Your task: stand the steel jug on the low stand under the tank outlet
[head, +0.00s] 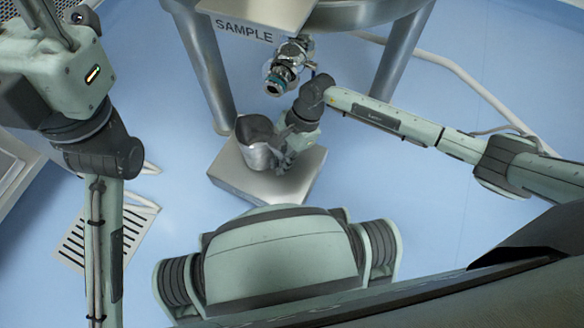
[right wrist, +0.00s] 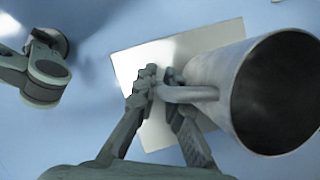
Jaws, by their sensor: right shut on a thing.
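The steel jug (head: 257,150) is over the low steel stand (head: 226,172), its open mouth facing up toward the head camera. My right gripper (head: 284,158) is at the jug's right side. In the right wrist view, the fingers (right wrist: 160,82) are shut on the handle of the jug (right wrist: 222,75), with the pale stand (right wrist: 135,62) behind. The jug's base is hidden, so I cannot tell whether it touches the stand. The tank outlet (head: 283,68), a valve with a teal ring, is above and beyond the jug in the head view. My left gripper's fingers do not show.
The tank (head: 345,14) stands on metal legs behind the stand, with a SAMPLE sign (head: 244,29) beside the outlet. A pale hose (head: 455,68) runs along the floor at right. A slotted floor grate (head: 75,240) is at left. Blue floor is open around the stand.

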